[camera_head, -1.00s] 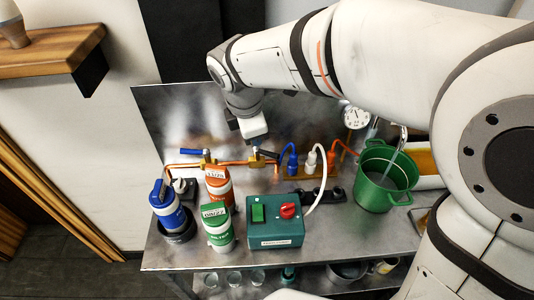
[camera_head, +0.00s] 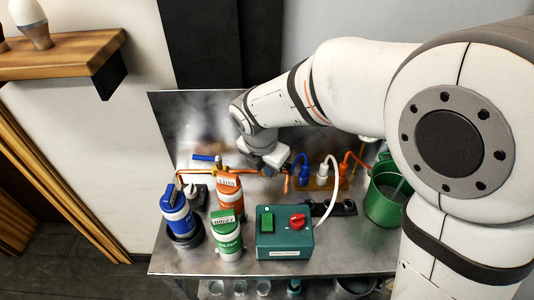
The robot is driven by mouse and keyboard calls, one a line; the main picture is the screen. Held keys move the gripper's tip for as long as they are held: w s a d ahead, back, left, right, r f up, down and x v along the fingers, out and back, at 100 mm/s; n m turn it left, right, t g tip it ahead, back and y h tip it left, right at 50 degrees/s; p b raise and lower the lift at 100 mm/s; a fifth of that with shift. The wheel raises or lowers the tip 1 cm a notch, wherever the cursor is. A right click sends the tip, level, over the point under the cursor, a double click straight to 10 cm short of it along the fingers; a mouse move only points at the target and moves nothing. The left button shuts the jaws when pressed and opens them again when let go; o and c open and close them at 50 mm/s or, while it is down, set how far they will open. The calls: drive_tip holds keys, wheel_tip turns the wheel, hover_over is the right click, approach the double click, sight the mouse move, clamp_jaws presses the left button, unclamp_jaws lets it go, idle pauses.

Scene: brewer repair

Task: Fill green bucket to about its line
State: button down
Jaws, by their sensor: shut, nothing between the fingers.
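The green bucket (camera_head: 380,212) stands at the right of the metal bench, its right side hidden behind my arm. A pale streak, perhaps water or a tube, shows inside it. I cannot make out its line or the level. The tap above it is hidden. My gripper (camera_head: 286,172) is shut and empty over the back of the bench, at the copper pipe. It is left of the bucket, near the blue plug (camera_head: 305,171). A valve with a blue handle (camera_head: 204,157) sits on the pipe to its left; whether the gripper touches the pipework is unclear.
A teal switch box (camera_head: 284,240) with a green button and red knob stands in front. Blue (camera_head: 177,212), orange (camera_head: 229,193) and green (camera_head: 227,238) filter canisters stand at left. A white cable loops beside the box. A wooden shelf (camera_head: 62,57) is at upper left.

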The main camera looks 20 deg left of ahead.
drive_tip(key=w, duration=0.1)
drive_tip(key=w+f, duration=0.1)
drive_tip(key=w+d+f+p, duration=0.1)
drive_tip(key=w, duration=0.1)
drive_tip(key=shift+d, duration=0.1)
drive_tip(key=shift+w+d, duration=0.3)
drive_tip(key=shift+w, duration=0.35)
drive_tip(key=shift+p, duration=0.3)
